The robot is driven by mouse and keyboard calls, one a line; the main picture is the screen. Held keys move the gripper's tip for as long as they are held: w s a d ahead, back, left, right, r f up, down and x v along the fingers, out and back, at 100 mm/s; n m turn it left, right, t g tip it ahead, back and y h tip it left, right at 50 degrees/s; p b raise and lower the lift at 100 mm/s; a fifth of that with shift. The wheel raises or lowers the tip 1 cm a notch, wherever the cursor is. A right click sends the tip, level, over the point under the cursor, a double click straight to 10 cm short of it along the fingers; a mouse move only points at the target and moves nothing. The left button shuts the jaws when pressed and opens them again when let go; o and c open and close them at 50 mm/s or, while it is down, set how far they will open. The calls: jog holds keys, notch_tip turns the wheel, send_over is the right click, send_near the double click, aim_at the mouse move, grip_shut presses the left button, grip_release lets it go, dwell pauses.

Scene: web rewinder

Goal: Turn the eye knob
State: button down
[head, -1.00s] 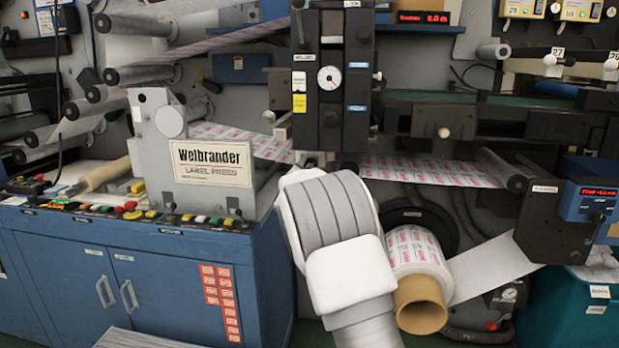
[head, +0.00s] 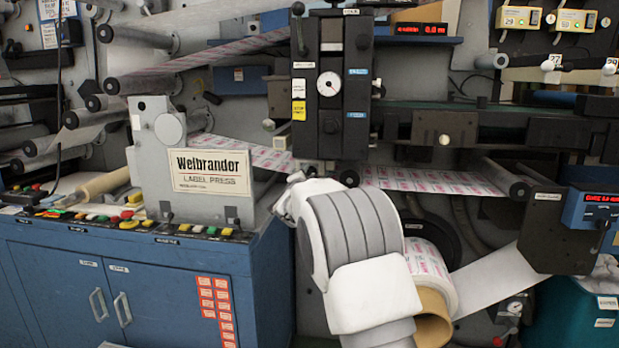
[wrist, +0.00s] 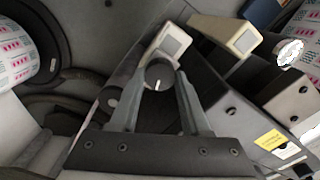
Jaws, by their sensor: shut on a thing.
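A dark round knob (wrist: 159,74) with a short white line on its face sits in the upper middle of the wrist view. I take it to be the eye knob. My gripper (wrist: 162,80) is shut on it, with one grey finger on each side. The white line points roughly toward the gripper's palm. In the head view, my white and grey arm covers the gripper and the knob, below the black column with the dial.
Two pale block-shaped parts (wrist: 167,45) (wrist: 225,32) stand close beyond the knob in the wrist view. A dark box with a yellow label (wrist: 270,140) is to the right. In the head view, a label roll (head: 432,270) hangs right beside my arm.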

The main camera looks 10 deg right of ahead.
jog(key=shift+c, duration=1.9)
grip_release()
jog(key=p+v, duration=0.1)
jog(key=v, duration=1.6)
jog(key=shift+s+p, duration=0.2)
jog(key=shift+p, duration=0.1)
